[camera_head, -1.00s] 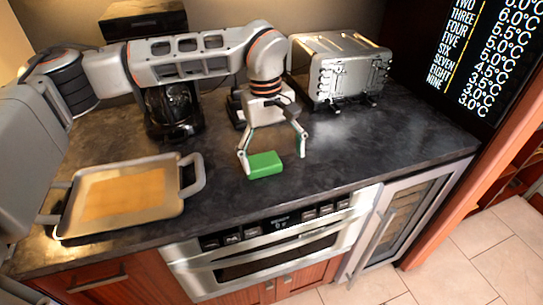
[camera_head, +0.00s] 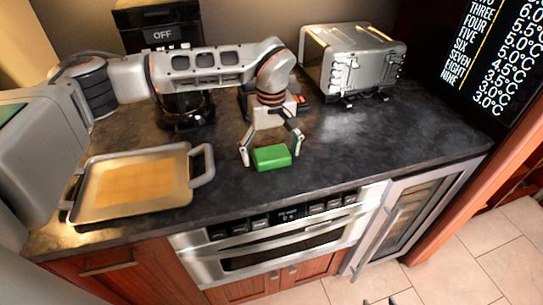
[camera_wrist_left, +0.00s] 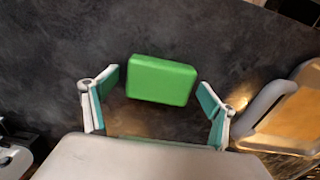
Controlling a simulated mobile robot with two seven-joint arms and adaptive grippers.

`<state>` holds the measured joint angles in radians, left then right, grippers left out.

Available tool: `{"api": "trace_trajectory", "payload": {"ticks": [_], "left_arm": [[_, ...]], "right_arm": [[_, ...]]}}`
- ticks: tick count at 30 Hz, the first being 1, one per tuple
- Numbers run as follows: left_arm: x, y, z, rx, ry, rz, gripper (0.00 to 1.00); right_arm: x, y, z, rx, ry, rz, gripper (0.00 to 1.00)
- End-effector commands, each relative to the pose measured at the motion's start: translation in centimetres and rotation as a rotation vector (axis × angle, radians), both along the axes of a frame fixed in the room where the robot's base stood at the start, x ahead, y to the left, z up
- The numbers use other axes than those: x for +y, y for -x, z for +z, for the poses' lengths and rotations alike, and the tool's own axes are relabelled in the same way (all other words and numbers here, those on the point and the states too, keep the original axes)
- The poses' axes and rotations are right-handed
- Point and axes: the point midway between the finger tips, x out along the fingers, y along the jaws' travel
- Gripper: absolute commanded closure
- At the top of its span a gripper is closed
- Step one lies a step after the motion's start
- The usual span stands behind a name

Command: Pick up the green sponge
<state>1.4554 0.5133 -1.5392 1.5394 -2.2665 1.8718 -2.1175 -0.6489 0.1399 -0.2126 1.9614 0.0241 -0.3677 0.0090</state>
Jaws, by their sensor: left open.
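The green sponge (camera_head: 271,157) lies on the dark countertop near its front edge, above the microwave drawer. My left gripper (camera_head: 271,156) is over it, fingers pointing down, one finger on each side of the sponge. In the left wrist view the sponge (camera_wrist_left: 161,79) sits between and slightly beyond the open fingertips (camera_wrist_left: 158,78), with a gap on both sides. The fingers do not appear to touch it. My right gripper is not in view.
A tray (camera_head: 203,180) with handles stands on the counter to the left. A toaster (camera_head: 352,62) is at the back right, and a dark coffee maker (camera_head: 186,108) is behind my arm. The counter (camera_head: 390,140) right of the sponge is clear.

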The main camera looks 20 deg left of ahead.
Motion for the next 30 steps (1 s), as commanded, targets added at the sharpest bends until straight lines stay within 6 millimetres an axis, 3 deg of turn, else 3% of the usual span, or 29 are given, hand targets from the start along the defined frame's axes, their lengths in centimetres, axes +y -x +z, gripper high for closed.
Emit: {"api": "trace_trajectory", "payload": {"ticks": [5, 9, 23, 30], "left_arm": [[0.0, 0.0, 0.0, 0.000, 0.000, 0.000, 0.15], [0.0, 0.0, 0.0, 0.000, 0.000, 0.000, 0.46], [0.0, 0.0, 0.4, -0.001, 0.000, 0.000, 0.48], [0.0, -0.1, 3.4, -0.004, -0.001, 0.001, 0.48]], "right_arm": [[0.0, 0.0, 0.0, 0.000, 0.000, 0.000, 0.60], [0.0, 0.0, 0.0, 0.000, 0.000, 0.000, 0.60], [0.0, 0.0, -0.1, 0.000, 0.000, 0.000, 0.60], [0.0, 0.0, -0.2, 0.000, 0.000, 0.000, 0.60]]}}
